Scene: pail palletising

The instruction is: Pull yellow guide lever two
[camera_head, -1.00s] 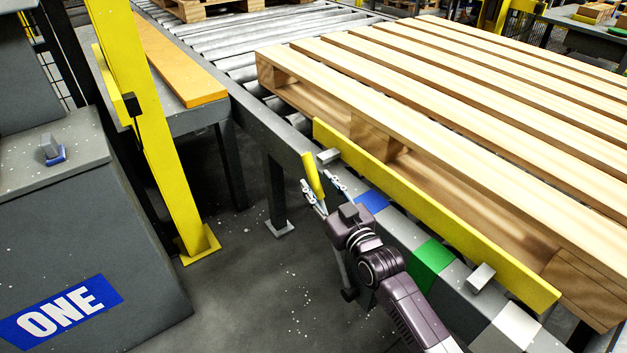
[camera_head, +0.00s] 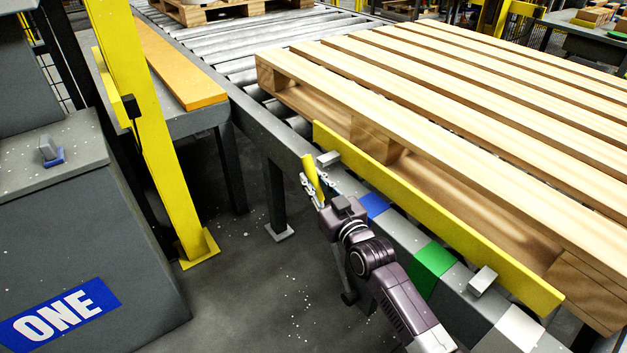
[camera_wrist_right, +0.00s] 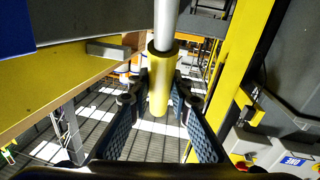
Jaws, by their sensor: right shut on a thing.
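The yellow lever (camera_head: 312,176) stands up at the outer side of the conveyor frame, near the left end of the long yellow guide bar (camera_head: 430,215). My right gripper (camera_head: 313,187) is at the lever, with a finger on either side of it. In the right wrist view the lever's yellow grip (camera_wrist_right: 161,85) on a pale rod lies between the two dark finger pads of the gripper (camera_wrist_right: 160,115), which is shut on it. The lever's lower end is hidden in the head view. My left gripper is not in view.
A wooden pallet (camera_head: 440,95) rests on the conveyor rollers behind the guide bar. A yellow post (camera_head: 165,150) and a grey cabinet marked ONE (camera_head: 70,230) stand at left. Blue, green and white patches mark the conveyor frame (camera_head: 405,235). Floor between is clear.

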